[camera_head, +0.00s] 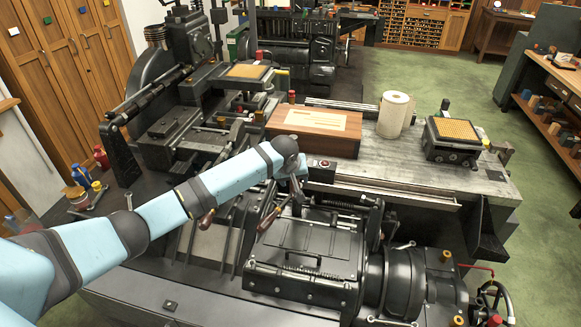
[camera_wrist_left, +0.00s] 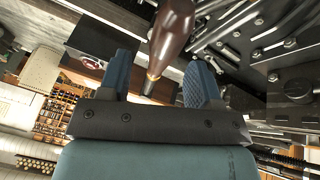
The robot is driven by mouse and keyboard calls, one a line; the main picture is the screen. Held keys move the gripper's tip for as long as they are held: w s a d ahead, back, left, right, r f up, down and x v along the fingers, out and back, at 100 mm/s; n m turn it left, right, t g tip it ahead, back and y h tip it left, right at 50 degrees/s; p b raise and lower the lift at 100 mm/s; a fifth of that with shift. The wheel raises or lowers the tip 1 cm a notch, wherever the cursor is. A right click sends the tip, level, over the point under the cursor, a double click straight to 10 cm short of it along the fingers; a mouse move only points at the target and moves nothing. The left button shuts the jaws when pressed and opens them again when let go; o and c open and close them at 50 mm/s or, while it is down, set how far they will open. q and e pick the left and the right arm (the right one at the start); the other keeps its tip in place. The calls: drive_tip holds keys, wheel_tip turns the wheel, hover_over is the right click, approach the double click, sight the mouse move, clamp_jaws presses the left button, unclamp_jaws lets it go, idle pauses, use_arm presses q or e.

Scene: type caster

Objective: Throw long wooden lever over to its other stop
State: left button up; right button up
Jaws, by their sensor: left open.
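My left gripper (camera_head: 299,184) is at the end of the blue arm, over the middle of the machine, by the dark box with a red button. In the left wrist view its two blue fingers (camera_wrist_left: 160,82) are apart. I see no clear contact on either side. In the head view a brown wooden handle (camera_head: 268,219) slants just below the gripper, and another (camera_head: 206,221) sits further left. The view does not settle which is the long lever. My right gripper is out of view.
A wooden box (camera_head: 313,131) and a white paper roll (camera_head: 396,114) stand on the machine bed behind the gripper. The button box (camera_head: 322,169) is close beside the fingers. Green floor is open at the right.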

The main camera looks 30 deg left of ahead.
use_arm(q)
drive_tip(key=v, duration=1)
drive_tip(key=shift+r+b, duration=0.25)
drive_tip(key=shift+b, duration=0.15)
drive_tip(key=shift+d, duration=0.1)
drive_tip(key=s+d+f+m+t+h, duration=0.1)
drive_tip(key=s+d+f+m+h, duration=0.15)
drive_tip(key=s+d+f, duration=0.4)
drive_tip(key=s+d+f+m+t+h, duration=0.1)
drive_tip(key=s+d+f+m, duration=0.2)
drive_tip(key=s+f, duration=0.6)
drive_tip(key=s+d+f+m+t, duration=0.1)
drive_tip(key=s+f+m+t, duration=0.1)
drive_tip(key=s, duration=0.7)
drive_tip(key=s+d+f+m+t, duration=0.1)
drive_tip(key=s+f, duration=0.4)
drive_tip(key=s, duration=0.5)
drive_tip(key=shift+s+f+m+t+p, duration=0.2)
drive_tip(key=shift+f+m+t+p, duration=0.15)
drive_tip(key=shift+t+p, duration=0.15)
